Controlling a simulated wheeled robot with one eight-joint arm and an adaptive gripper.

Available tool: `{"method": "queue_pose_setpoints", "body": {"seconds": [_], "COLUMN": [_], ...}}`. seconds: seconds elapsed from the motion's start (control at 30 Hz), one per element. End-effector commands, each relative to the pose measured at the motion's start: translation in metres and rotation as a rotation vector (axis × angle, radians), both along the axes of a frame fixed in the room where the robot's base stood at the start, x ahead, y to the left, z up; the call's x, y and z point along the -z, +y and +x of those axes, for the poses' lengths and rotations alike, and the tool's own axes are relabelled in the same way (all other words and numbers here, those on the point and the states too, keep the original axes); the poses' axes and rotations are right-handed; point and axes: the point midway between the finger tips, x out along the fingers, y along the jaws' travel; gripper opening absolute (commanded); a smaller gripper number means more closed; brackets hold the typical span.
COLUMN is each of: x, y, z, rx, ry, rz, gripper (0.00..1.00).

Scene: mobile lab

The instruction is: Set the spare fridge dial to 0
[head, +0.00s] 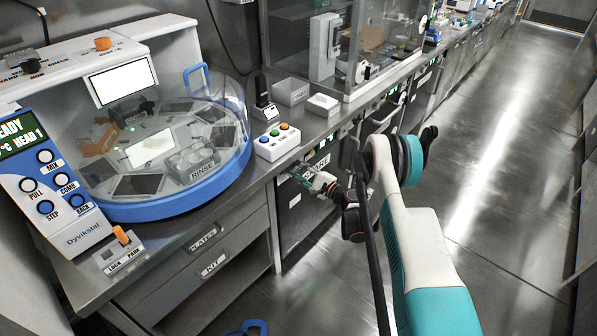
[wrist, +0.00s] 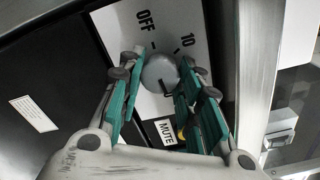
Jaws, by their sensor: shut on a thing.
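The spare fridge dial (wrist: 160,70) is a round grey knob on a white panel (wrist: 128,32) in the wrist view. "OFF" and "10" are printed around its far side, and a "MUTE" label (wrist: 167,132) sits nearer. A dark mark shows at the dial's near edge, but I cannot tell which setting it points to. My gripper (wrist: 157,73) is shut on the dial, with a green finger on each side. In the head view my gripper (head: 307,178) is at the upper front of the spare fridge (head: 297,222), below the counter; the dial is hidden there.
The counter above holds a button box (head: 277,142), a handset (head: 263,102) and a large round machine with a blue rim (head: 180,207). Drawers (head: 215,250) are left of the fridge. The floor (head: 490,170) to the right is clear.

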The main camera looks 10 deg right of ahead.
Motion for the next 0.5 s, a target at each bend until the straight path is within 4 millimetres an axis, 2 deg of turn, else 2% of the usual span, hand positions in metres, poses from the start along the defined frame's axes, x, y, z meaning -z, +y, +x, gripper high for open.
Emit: {"method": "queue_pose_setpoints", "body": {"seconds": [0.5], "x": [-0.0003], "y": [-0.0018], "z": [0.0003], "rx": [0.004], "ry": [0.053], "rz": [0.073], "gripper": [0.08]}}
